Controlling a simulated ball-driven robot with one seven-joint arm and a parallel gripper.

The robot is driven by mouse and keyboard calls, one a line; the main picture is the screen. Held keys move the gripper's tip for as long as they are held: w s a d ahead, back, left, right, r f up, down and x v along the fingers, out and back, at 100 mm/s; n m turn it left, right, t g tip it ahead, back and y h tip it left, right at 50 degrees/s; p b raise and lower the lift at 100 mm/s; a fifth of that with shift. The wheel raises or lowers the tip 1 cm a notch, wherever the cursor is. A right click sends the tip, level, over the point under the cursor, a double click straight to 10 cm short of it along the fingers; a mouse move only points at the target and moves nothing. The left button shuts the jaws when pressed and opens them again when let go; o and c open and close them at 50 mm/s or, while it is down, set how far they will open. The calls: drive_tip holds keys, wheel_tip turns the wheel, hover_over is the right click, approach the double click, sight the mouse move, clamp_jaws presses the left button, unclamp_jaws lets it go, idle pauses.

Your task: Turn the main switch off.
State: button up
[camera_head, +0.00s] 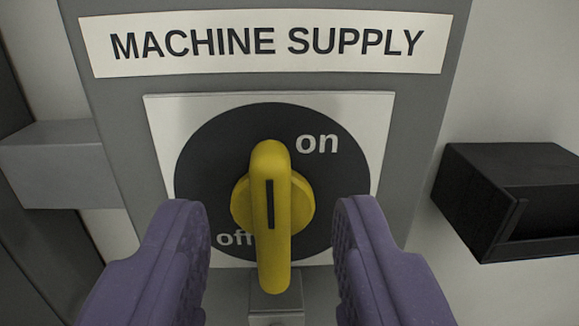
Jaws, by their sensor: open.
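The main switch (270,217) is a yellow rotary knob with a long handle and a black line on it. It sits on a black round dial (215,155) with "on" at the upper right and "off" at the lower left. The handle stands about upright in the picture, its lower end partly covering "off". My gripper (272,222) is open, its two purple fingers to the left and right of the handle, with a gap on each side. The finger tips cover parts of the dial's lower edges.
The dial is on a white plate (165,115) on a grey panel (420,110) labelled "MACHINE SUPPLY" (266,42). A black open box (510,190) juts out at the right. A grey block (60,165) is at the left. A small grey part (276,306) lies below the handle.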

sight(270, 198)
drive_tip(key=shift+w, duration=1.8)
clamp_jaws()
drive_tip(key=shift+s, duration=0.1)
